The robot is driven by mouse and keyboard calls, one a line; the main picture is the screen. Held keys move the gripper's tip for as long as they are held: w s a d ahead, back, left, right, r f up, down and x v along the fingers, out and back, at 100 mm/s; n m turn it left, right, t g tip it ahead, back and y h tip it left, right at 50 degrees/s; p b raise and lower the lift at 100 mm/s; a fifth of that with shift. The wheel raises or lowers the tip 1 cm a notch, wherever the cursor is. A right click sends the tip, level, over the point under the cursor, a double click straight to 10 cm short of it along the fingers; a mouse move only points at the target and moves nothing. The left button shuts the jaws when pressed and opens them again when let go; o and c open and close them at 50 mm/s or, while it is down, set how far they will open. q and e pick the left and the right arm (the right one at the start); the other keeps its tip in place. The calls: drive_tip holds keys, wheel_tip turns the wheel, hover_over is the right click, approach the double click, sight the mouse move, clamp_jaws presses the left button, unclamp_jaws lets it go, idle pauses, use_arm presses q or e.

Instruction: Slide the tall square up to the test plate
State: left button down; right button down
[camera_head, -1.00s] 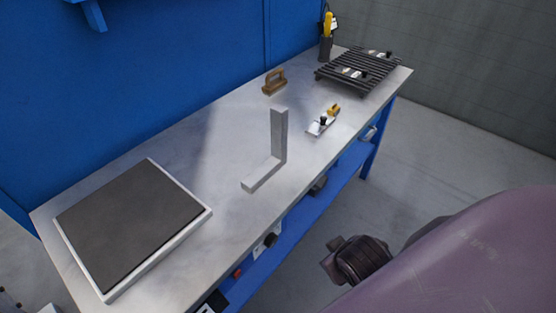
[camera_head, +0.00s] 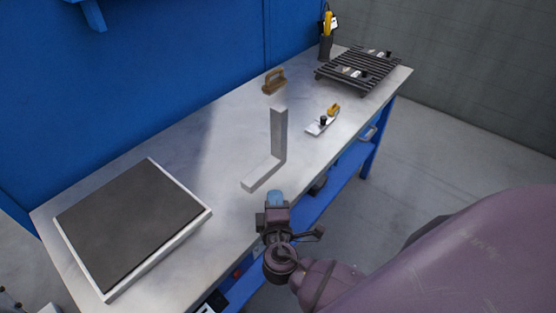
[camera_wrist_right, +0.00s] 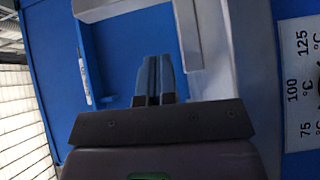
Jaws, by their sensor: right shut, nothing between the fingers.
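The tall square is an L-shaped light grey metal piece (camera_head: 279,135). It stands on the bench with its upright leg raised and its foot pointing to the lower left. Its pale metal also fills part of the right wrist view, close beyond the fingers (camera_wrist_right: 187,35). The test plate appears to be the dark slab in a white frame (camera_head: 130,225) at the bench's left end, with a gap between it and the square. My right gripper (camera_head: 275,197) is at the bench's front edge, just below the square. Its blue fingers (camera_wrist_right: 154,78) are shut and empty. My left gripper is out of view.
The bench top (camera_head: 205,160) is clear between the slab and the square. A wooden-handled brush (camera_head: 274,82), a small tool with a yellow part (camera_head: 323,121) and a slatted rack (camera_head: 358,71) lie farther right. A blue wall panel (camera_head: 150,80) stands behind.

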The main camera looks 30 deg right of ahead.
drive_tip(key=shift+w+a+r+n+t, duration=0.1)
drive_tip(key=shift+w+a+n+t, duration=0.2)
drive_tip(key=shift+w, duration=0.15)
drive_tip(key=shift+w+d, duration=0.2)
drive_tip(key=shift+w, duration=0.15)
approach(277, 152)
drive_tip(key=w, duration=0.2)
drive_tip(key=w+a, duration=0.1)
drive_tip(key=w, duration=0.1)
drive_tip(key=shift+w+a+r+p, duration=0.1)
drive_tip(key=shift+w+r+p, duration=0.1)
drive_tip(key=shift+p, duration=0.15)
drive_tip(key=d, duration=0.1)
drive_tip(key=w+d, duration=0.1)
drive_tip(key=d, duration=0.1)
drive_tip(key=shift+w, duration=0.1)
drive_tip(key=shift+w+d+f+p, duration=0.15)
drive_tip(key=shift+d+p, duration=0.15)
drive_tip(key=shift+d, duration=0.2)
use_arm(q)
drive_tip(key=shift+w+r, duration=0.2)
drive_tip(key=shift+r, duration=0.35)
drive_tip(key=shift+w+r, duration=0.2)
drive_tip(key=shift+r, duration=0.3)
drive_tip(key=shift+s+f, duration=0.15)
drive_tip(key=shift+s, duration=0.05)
use_arm(e)
drive_tip(key=shift+d, duration=0.1)
